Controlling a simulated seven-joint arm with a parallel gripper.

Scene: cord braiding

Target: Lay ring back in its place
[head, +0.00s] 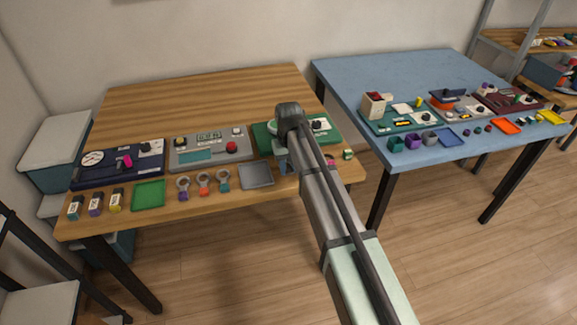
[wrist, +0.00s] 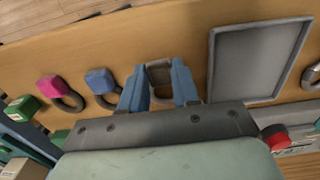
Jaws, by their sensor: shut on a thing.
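My gripper (wrist: 159,70) has blue fingers and is shut on a grey ring (wrist: 160,94), part of which shows between the fingers in the wrist view. The rest of that ring is hidden, and I cannot tell whether it touches the table. In the head view my gripper (head: 284,161) is low over the front of the wooden table, just right of the grey tray (head: 257,176). A ring with a blue tab (wrist: 101,82) and one with a pink tab (wrist: 52,87) lie beside the gripper in the wrist view.
The grey tray looks empty. Several rings (head: 203,180) lie left of it, then a green tray (head: 149,194). A grey device with a red button (head: 231,147) and a green panel (head: 322,128) stand behind. A blue table (head: 400,70) is to the right.

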